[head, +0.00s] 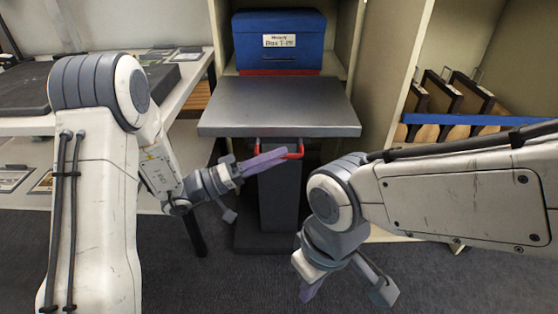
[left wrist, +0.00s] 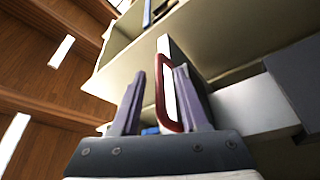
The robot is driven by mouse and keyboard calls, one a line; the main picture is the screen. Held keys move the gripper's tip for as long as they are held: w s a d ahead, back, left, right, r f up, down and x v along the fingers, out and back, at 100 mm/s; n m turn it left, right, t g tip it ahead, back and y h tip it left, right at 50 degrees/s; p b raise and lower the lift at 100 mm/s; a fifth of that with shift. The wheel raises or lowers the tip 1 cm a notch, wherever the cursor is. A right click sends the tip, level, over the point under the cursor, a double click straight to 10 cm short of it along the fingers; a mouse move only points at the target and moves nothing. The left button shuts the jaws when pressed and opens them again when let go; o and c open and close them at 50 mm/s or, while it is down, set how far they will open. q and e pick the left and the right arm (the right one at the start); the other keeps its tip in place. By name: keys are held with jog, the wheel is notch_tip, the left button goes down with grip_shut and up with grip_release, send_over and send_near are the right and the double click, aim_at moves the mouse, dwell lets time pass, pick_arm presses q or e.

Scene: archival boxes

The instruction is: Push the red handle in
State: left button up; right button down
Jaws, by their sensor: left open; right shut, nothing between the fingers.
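The red handle (head: 298,151) is a U-shaped bar under the front edge of the grey platform top (head: 280,104) of a dark pedestal. My left gripper (head: 283,151) is open at the handle, its purple fingers partly covering the bar in the head view. In the left wrist view the red handle (left wrist: 160,98) shows between the spread fingers (left wrist: 158,76), close to the right-hand finger. I cannot tell whether that finger touches it. My right gripper (head: 307,292) is shut and empty, low over the floor, right of the pedestal.
A blue box (head: 279,48) with a white label stands on a shelf behind the platform, something red beneath it. A white table (head: 185,85) is at left. A shelf with brown folders (head: 470,95) is at right. Dark carpet (head: 235,280) lies open in front.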

pick_arm(q)
jog(key=shift+w+d+r, duration=0.15)
jog(key=shift+d, duration=0.35)
jog(key=shift+c, duration=0.3)
grip_shut()
jog(key=shift+w, duration=0.1)
dwell(0.8)
